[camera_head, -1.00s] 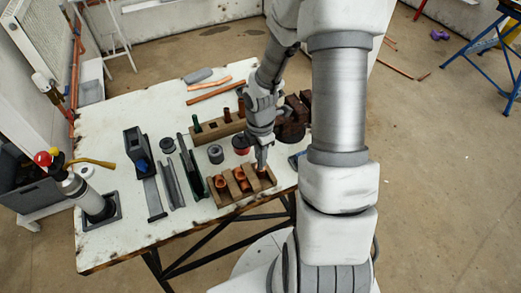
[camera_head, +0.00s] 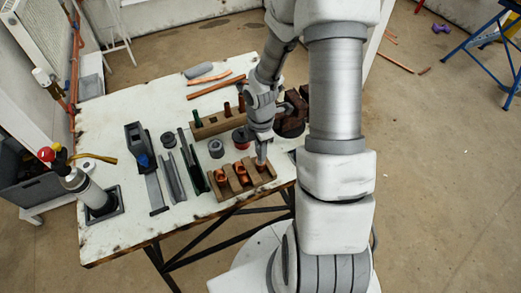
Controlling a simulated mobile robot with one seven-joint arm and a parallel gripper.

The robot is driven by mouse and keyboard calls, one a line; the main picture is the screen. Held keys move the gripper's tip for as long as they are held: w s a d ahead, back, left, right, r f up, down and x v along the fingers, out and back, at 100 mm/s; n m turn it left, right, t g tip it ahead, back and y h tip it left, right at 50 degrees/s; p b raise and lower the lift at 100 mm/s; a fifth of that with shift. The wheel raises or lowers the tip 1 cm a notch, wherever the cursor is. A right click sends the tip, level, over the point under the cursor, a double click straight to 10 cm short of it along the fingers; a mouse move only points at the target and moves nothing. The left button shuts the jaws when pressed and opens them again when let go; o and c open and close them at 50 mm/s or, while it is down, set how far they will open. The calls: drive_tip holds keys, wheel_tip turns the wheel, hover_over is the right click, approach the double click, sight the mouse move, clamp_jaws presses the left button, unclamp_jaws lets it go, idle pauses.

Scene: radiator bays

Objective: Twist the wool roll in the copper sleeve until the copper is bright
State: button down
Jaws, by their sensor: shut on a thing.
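My gripper (camera_head: 261,158) points down over the right end of a wooden block rack (camera_head: 233,186) near the front edge of the table. It is shut on a small grey piece, the wool roll, mostly hidden by the fingers. Its lower end meets the copper sleeve (camera_head: 261,166) in the rack's right bay. I cannot tell how deep it sits or how bright the copper inside is. Two more copper fittings show in the rack, one in the middle bay (camera_head: 242,174) and one in the left bay (camera_head: 221,176).
A wooden stand with bottles (camera_head: 217,124), a red-black reel (camera_head: 241,137) and a dark brown vice-like block (camera_head: 291,122) stand behind the rack. Copper pipes (camera_head: 215,87) lie at the back.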

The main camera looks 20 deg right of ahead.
wheel_tip(320, 180, up, 8)
drive_tip(key=p, duration=0.7)
drive_tip(key=shift+f, duration=0.25)
drive_tip(key=shift+f, duration=0.1)
idle(0.3)
